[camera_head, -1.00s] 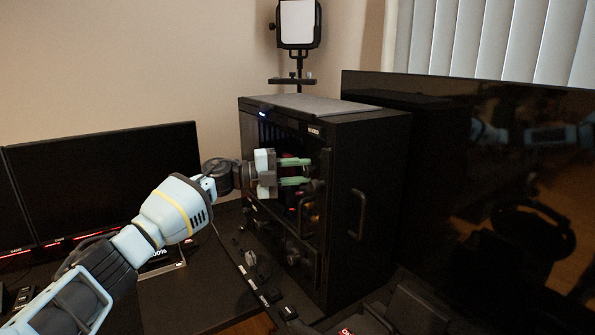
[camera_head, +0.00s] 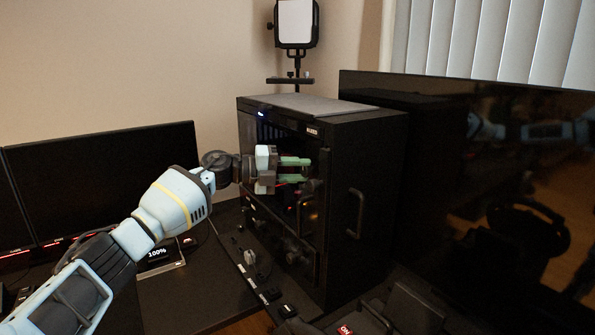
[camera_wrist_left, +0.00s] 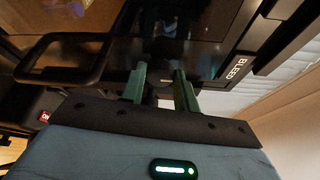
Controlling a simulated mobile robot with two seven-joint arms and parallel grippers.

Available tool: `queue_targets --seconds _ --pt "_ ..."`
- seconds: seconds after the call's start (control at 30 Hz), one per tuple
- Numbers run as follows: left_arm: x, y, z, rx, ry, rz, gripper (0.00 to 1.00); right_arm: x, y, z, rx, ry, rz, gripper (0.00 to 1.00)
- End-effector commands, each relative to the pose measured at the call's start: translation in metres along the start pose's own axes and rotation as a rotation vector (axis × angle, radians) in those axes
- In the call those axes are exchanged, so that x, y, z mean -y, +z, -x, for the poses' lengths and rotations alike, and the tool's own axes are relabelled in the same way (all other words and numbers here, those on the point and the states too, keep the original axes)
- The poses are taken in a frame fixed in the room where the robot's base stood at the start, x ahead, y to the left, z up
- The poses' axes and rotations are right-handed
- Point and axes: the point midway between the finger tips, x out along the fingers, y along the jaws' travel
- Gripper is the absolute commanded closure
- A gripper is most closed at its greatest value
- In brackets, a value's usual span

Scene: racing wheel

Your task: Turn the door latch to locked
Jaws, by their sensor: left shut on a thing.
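The black cabinet (camera_head: 355,150) stands on the desk, with its dark door (camera_head: 312,212) on the front face. My left gripper (camera_head: 308,169) reaches in from the left to the upper part of that door. Its two green fingers, one above the other in the head view, are shut on a small dark part, taken to be the door latch. In the left wrist view this latch (camera_wrist_left: 162,80) shows as a dark shape between the fingertips (camera_wrist_left: 162,77). Its exact shape and angle are too dark to tell. My right gripper is not in view.
A dark bar handle (camera_head: 356,213) sticks out from the cabinet's side. A large glossy black screen (camera_head: 480,180) stands close on the right, with reflections in it. Monitors (camera_head: 100,180) stand on the left. A strip with switches (camera_head: 255,275) runs below the cabinet front.

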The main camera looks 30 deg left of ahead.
Motion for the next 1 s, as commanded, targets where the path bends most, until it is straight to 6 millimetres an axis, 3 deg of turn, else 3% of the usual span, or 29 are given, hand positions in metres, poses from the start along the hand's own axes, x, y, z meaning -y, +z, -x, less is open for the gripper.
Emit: queue_targets --seconds 0.1,0.43,0.8,1.0 --pt "0.0 0.0 0.0 -0.001 0.001 -0.002 0.61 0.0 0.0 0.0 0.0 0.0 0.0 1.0" --pt "-0.001 0.0 0.005 0.001 0.002 0.0 0.61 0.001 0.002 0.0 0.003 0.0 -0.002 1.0" --pt "-0.004 0.0 0.059 0.001 0.006 0.0 0.61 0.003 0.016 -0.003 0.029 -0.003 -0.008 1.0" --pt "-0.002 -0.001 0.075 -0.002 0.003 0.0 0.61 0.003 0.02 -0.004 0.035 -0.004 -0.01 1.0"
